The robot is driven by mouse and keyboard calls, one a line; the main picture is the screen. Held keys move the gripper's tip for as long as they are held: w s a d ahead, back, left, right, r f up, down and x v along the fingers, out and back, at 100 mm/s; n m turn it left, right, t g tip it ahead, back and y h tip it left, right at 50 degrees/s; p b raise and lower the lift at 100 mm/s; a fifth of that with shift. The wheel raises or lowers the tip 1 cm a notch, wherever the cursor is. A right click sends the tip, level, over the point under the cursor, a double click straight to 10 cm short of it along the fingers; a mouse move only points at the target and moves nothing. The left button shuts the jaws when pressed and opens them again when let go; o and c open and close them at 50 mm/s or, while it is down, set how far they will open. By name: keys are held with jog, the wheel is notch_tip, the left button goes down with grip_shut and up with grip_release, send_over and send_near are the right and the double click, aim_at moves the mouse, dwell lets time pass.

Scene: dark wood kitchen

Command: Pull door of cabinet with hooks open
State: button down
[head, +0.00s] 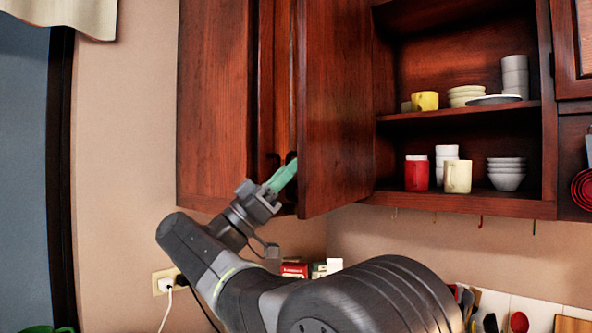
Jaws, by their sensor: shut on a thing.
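The cabinet with hooks (470,207) hangs on the wall at the right, with small hooks along its underside. Its wooden door (338,110) is swung outward at the left side, so the shelves inside show. My gripper (288,168) has green fingers and reaches up to the free edge of this door from the left. It is shut on the door's dark handle (291,157), which is mostly hidden by the fingers and the door edge.
A closed cabinet door (213,100) with its own dark handle (272,160) is close on the left. Shelves hold a yellow cup (425,101), a red jar (417,173), white bowls (506,175) and a cream mug (458,177). Boxes (294,270) and utensils stand below.

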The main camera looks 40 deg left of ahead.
jog(key=shift+r, duration=0.1)
dwell(0.3)
jog(key=c, duration=1.5)
grip_release()
jog(key=shift+w, duration=0.15)
jog(key=b+v, duration=0.4)
jog(key=v, duration=1)
jog(key=shift+b, duration=0.4)
